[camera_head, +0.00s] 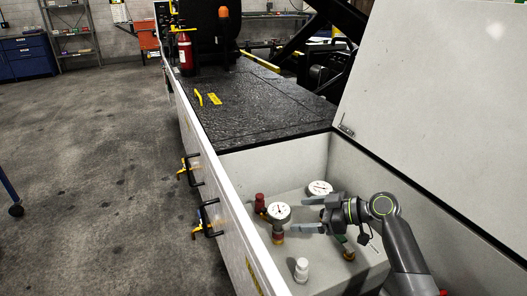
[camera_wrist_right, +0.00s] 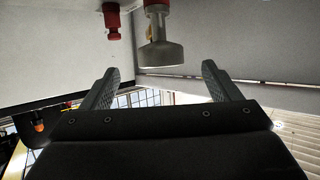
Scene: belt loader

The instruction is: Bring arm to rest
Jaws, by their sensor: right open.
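My right arm comes in from the lower right in the head view. My right gripper (camera_head: 298,214) is open, its two fingers pointing left over the fittings in the open compartment. A white dial gauge (camera_head: 278,211) stands close by the fingertips, and a second gauge (camera_head: 320,188) is just behind. In the right wrist view the gripper (camera_wrist_right: 161,70) has its fingers wide apart, with nothing held. A grey round-ended fitting (camera_wrist_right: 160,53) shows between and beyond them; I cannot tell if it touches. My left gripper is not in view.
A red-topped fitting (camera_head: 260,203) and a white cap (camera_head: 301,269) are also in the compartment. The raised white lid (camera_head: 440,100) stands at the right. Black-handled latches (camera_head: 208,218) line the outer side wall. The floor (camera_head: 90,190) at left is mostly clear.

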